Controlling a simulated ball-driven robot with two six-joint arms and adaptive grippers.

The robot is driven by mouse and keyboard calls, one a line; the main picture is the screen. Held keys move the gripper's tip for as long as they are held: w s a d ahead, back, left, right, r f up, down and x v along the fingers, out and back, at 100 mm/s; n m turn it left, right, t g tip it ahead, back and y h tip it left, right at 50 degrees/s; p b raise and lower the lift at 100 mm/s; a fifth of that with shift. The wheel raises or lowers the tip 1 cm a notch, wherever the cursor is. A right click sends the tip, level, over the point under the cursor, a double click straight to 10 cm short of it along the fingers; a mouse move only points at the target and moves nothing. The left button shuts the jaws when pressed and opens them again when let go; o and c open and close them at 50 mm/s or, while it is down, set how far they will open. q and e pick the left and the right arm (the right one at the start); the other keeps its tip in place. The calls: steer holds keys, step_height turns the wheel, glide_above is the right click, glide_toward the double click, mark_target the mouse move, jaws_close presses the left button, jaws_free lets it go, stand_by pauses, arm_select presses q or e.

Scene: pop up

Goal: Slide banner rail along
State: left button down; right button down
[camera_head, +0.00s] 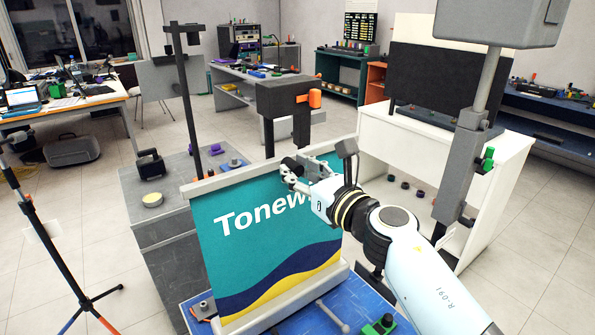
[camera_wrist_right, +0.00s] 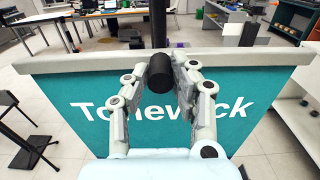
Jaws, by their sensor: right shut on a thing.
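The teal banner (camera_head: 240,245) stands upright, with white lettering and dark blue and yellow waves near its bottom. Its pale grey top rail (camera_head: 228,179) runs along the upper edge; the rail also crosses the right wrist view (camera_wrist_right: 75,64). My right gripper (camera_head: 293,168) is at the rail, with its fingers closed on either side of a short black cylinder, the handle (camera_wrist_right: 160,73). The handle sits in front of the rail, midway along it in the wrist view. The gripper and wrist cover part of the lettering and rail. My left gripper is not in view.
The banner's base bar (camera_head: 285,300) rests on a blue table (camera_head: 350,300) with small tools. A grey cabinet (camera_head: 150,215) stands left and a white bench (camera_head: 470,160) right. A dark post with an orange clamp (camera_head: 315,98) rises behind the rail.

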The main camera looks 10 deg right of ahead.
steer(key=shift+r+p, duration=2.2)
steer(key=shift+r, duration=0.4)
steer(key=c, duration=1.5)
jaws_free()
steer(key=o, duration=0.5)
steer(key=shift+a, duration=0.15)
steer(key=shift+f, duration=0.1)
